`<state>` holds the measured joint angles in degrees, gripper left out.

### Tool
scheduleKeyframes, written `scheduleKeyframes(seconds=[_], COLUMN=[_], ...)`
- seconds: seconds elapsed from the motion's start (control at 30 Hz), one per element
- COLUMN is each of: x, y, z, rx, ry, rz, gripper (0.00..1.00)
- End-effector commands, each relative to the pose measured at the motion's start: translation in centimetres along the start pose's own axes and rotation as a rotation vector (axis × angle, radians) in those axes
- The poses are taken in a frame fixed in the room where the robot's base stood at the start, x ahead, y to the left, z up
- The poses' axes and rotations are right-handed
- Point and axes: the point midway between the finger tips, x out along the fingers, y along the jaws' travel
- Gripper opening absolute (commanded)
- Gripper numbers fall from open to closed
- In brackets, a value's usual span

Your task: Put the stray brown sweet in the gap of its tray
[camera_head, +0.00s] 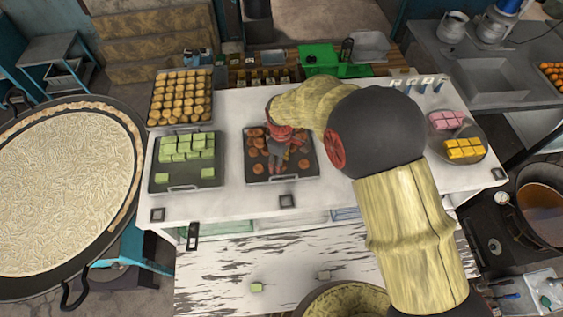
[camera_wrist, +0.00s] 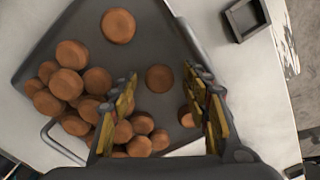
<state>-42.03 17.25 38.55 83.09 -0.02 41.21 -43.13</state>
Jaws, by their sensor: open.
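The dark tray (camera_head: 312,173) of brown sweets lies on the white counter, below my gripper (camera_head: 281,160). In the wrist view the tray (camera_wrist: 165,45) shows tilted, with round brown sweets (camera_wrist: 68,83) crowded at its left and lower side. One brown sweet (camera_wrist: 159,78) lies apart, seen between my open fingers (camera_wrist: 162,95) and just beyond their tips. Another sweet (camera_wrist: 118,26) lies alone toward the top. A third (camera_wrist: 187,117) is partly hidden by the right finger. I cannot tell which one is the stray. My gripper is empty above the tray.
A tray of green sweets (camera_head: 158,170) lies to the left, with a tray of golden-brown sweets (camera_head: 182,97) behind it. Pink and yellow sweets (camera_head: 465,149) stand at the right. A small dark square dish (camera_wrist: 246,19) is beside the tray. Bare counter (camera_head: 232,190) lies between trays.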

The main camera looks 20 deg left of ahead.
Motion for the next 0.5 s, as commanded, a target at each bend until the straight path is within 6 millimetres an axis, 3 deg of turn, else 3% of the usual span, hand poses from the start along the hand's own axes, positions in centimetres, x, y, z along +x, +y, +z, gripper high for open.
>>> scheduleKeyframes(seconds=[0.5], x=[-9.5], y=[0.1], z=[-0.1], rx=[0.000], ry=[0.003], rz=[0.003], gripper=[0.47])
